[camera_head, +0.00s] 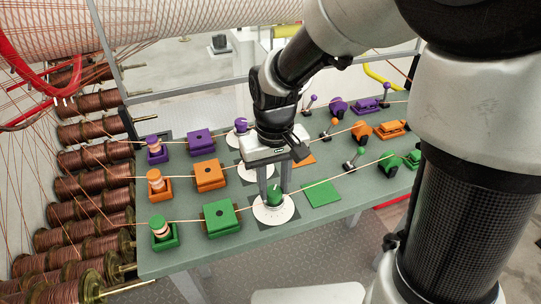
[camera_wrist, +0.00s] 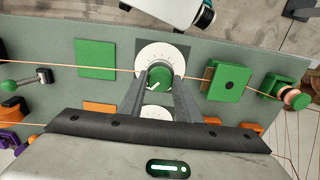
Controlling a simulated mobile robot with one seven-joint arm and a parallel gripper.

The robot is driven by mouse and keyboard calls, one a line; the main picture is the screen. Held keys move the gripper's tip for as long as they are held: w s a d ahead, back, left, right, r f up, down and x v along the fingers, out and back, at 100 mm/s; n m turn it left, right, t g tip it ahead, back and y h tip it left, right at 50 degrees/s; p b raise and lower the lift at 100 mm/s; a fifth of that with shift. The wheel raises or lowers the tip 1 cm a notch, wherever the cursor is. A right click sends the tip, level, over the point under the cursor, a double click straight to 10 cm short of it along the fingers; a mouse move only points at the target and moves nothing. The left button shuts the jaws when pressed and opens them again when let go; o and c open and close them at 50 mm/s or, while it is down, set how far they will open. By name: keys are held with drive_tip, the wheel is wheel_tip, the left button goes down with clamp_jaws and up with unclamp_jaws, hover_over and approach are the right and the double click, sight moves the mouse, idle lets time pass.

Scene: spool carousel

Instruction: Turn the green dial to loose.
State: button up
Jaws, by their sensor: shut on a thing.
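The green dial (camera_head: 274,194) sits on a round white scale plate (camera_head: 272,213) on the front row of the grey-green table. In the wrist view the green dial (camera_wrist: 159,77) shows a white pointer mark toward the lower left, on its white scale (camera_wrist: 162,52). My gripper (camera_head: 268,188) reaches down from above, with one finger on each side of the dial. In the wrist view my gripper (camera_wrist: 160,85) is shut on the dial. The scale's lettering is too small to read.
A green box (camera_head: 221,217) stands left of the dial, and a flat green square (camera_head: 321,193) lies to its right. A copper wire runs along the row. Orange and purple rows lie behind. Copper spools (camera_head: 95,202) line the left side.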

sight(274, 191)
drive_tip(key=n+p, duration=0.1)
drive_tip(key=n, duration=0.3)
drive_tip(key=shift+r, duration=0.15)
drive_tip(key=shift+w+n+p, duration=0.1)
drive_tip(key=shift+n+p, duration=0.55)
drive_tip(key=shift+n, duration=1.15)
drive_tip(key=o, duration=1.1)
drive_tip(key=shift+c, duration=0.2)
wheel_tip(274, 191, up, 17)
drive_tip(key=p, duration=0.1)
drive_tip(key=shift+p, duration=0.3)
drive_tip(key=shift+r, duration=0.1)
